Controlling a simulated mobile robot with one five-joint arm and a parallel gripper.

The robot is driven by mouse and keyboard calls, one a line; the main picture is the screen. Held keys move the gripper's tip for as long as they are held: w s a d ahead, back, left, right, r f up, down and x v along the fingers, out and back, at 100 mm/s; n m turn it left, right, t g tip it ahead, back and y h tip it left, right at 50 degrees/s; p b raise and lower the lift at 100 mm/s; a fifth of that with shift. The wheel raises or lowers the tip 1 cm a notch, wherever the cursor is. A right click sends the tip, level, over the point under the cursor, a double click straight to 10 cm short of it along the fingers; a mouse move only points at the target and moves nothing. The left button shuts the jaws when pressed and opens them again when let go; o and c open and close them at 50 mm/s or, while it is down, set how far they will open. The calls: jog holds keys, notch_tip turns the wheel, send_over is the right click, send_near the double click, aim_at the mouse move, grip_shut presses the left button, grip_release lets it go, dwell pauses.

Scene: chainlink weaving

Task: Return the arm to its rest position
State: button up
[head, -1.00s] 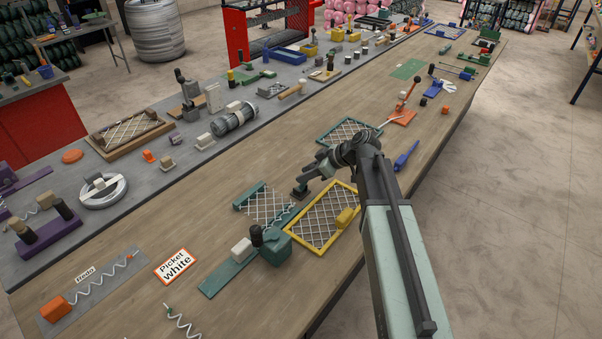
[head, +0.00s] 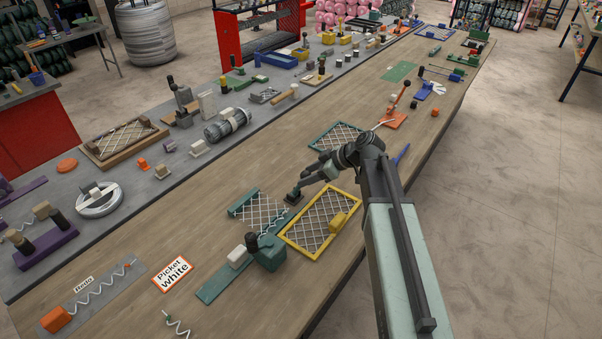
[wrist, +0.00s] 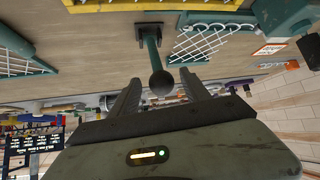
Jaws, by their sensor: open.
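My arm reaches over the wooden bench from the lower right in the head view. My gripper (head: 303,186) is open and sits above the bench, beside the teal weaving fixture. In the wrist view the two fingers of my gripper (wrist: 157,92) are apart, with a dark ball-topped teal lever (wrist: 158,80) showing between and beyond them. I cannot tell whether they touch it. The teal fixture (head: 222,283) has a wire mesh piece (head: 264,211) beside it, and the mesh also shows in the wrist view (wrist: 200,42).
A yellow-framed mesh panel (head: 293,243) lies near the arm. A green-framed mesh panel (head: 318,143) is behind the gripper. A Picket white sign (head: 172,274) and a spiral wire tray (head: 75,318) are at front left. Bare wood (head: 165,230) lies left of the fixture.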

jog(key=p+v, duration=0.1)
jog(key=v, duration=0.2)
jog(key=shift+d+r, duration=0.15)
jog(key=shift+r, duration=0.15)
jog(key=shift+f, duration=0.15)
